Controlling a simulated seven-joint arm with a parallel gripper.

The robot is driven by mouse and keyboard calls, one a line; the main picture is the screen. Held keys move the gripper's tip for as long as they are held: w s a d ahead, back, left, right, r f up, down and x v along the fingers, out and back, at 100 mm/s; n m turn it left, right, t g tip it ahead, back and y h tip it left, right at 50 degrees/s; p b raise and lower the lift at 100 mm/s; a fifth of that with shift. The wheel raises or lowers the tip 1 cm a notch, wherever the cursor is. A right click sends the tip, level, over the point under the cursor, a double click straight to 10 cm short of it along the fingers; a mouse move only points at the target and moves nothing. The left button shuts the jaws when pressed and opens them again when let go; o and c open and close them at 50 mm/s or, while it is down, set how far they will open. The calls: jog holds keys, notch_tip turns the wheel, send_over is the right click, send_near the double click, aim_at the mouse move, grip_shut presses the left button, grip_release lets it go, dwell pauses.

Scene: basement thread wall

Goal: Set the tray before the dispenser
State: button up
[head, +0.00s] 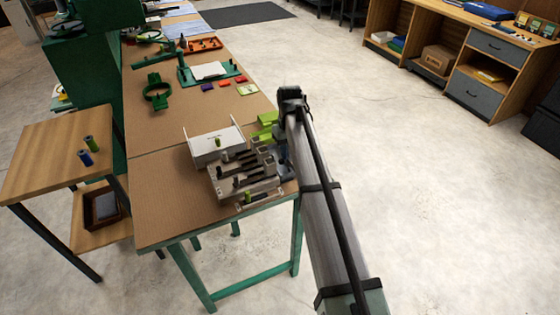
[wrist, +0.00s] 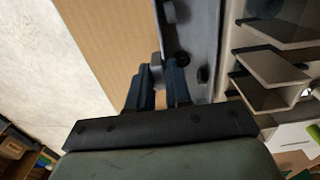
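The beige dispenser (head: 245,178) with dark slots stands on the near end of the workbench. The finger contact is small and dim. In the head view my arm hides most of the gripper.
A white box (head: 213,145) and a lime-green object (head: 266,124) stand close behind the dispenser. An orange tray (head: 203,45) and a green stand (head: 157,92) are farther back on the bench (head: 165,205). Its near left corner is clear. A wooden side table (head: 50,150) stands left.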

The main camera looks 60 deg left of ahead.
grip_shut()
jog(key=shift+r, duration=0.15)
jog(key=shift+r, duration=2.4)
jog(key=shift+w+f, duration=0.25)
jog(key=shift+w, duration=1.2)
jog(key=shift+w+f, duration=0.3)
jog(key=shift+w, duration=1.15)
jog(key=shift+w+f, duration=0.25)
jog(key=shift+w, duration=1.2)
